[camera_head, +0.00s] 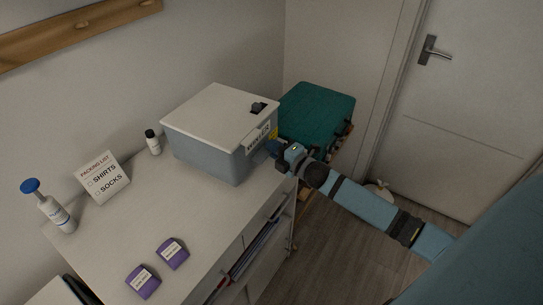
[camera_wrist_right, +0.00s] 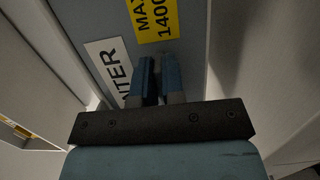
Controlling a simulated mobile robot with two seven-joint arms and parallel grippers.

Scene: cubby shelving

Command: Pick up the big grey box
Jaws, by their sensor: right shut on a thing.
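The big grey box (camera_head: 208,153) has a pale lid with a small dark latch and stands on the white shelf top near the back wall. Its front shows a white label and a yellow label, which also fill the top of the right wrist view on the grey box face (camera_wrist_right: 183,62). My right gripper (camera_head: 273,147) reaches in from the right to the box's right front side. In the wrist view its two blue fingers (camera_wrist_right: 150,75) are close together against the box by the labels; the exact gripped part is hidden. My left gripper is not in view.
A teal case (camera_head: 318,112) stands right behind the box. A small dark-capped bottle (camera_head: 153,142), a packing list card (camera_head: 105,177), a blue-topped pump bottle (camera_head: 50,207) and two purple packets (camera_head: 172,254) are on the white top (camera_head: 195,212). A door (camera_head: 465,100) is at the right.

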